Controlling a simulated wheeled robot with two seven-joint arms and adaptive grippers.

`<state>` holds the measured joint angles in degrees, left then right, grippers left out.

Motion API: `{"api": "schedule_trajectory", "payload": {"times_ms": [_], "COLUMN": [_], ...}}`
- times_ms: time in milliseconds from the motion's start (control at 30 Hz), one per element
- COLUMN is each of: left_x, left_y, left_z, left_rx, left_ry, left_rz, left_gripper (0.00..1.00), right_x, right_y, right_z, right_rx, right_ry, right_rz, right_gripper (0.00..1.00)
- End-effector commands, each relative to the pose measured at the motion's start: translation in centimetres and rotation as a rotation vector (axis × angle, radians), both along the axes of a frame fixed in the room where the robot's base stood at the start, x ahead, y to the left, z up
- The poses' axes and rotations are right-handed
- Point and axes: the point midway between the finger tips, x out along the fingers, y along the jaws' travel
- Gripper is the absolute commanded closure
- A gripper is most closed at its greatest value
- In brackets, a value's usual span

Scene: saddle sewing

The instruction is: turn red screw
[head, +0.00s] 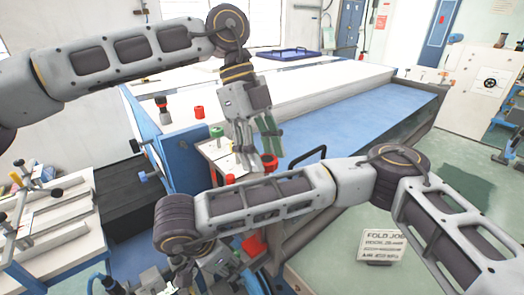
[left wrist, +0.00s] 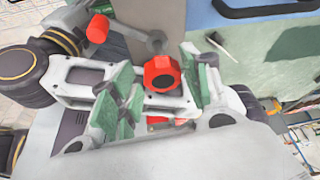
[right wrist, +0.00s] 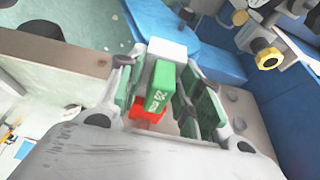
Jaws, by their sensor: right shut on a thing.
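The red screw (left wrist: 162,73) has a faceted knob head in the left wrist view. It also shows under my left fingertips in the head view (head: 270,162). My left gripper (head: 258,150) points down over it. Its green-padded fingers (left wrist: 165,90) stand apart on either side of the knob, with visible gaps. My right gripper (right wrist: 165,95) is low in the head view, partly hidden by my right arm. In the right wrist view it is shut on a green block with white lettering (right wrist: 160,85). White and red parts show beside that block.
A green-topped piece (head: 216,132) is near my left gripper. A blue machine bed (head: 350,130) lies behind. A "FOLD JOB" sign (head: 385,245) stands at the lower right.

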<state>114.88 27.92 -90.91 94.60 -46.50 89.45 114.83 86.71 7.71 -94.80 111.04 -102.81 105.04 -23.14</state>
Motion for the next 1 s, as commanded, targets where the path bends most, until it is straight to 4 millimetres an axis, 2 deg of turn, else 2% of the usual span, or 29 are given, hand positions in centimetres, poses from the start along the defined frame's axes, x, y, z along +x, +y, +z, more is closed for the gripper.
{"api": "schedule_trajectory", "payload": {"times_ms": [33,200,567,1000], "left_x": [0.01,-0.01,-0.02,0.09], "left_y": [0.01,0.02,-0.04,-0.38], "left_z": [0.0,0.01,0.01,-0.09], "left_rx": [0.0,0.001,0.001,0.003], "left_ry": [0.0,0.001,0.001,0.004], "left_rz": [0.0,0.0,-0.045,-0.312], "left_gripper": [0.63,0.85,0.86,0.86], "right_x": [0.12,0.12,0.17,0.22], "right_y": [-0.18,-0.19,-0.23,-0.25], "right_z": [-0.12,-0.12,-0.12,-0.11], "right_rx": [-0.004,-0.005,-0.006,-0.006], "right_ry": [-0.001,-0.002,-0.002,-0.003], "right_rz": [-0.004,-0.004,-0.005,-0.005], "right_gripper": [0.84,0.84,0.84,0.84]}}
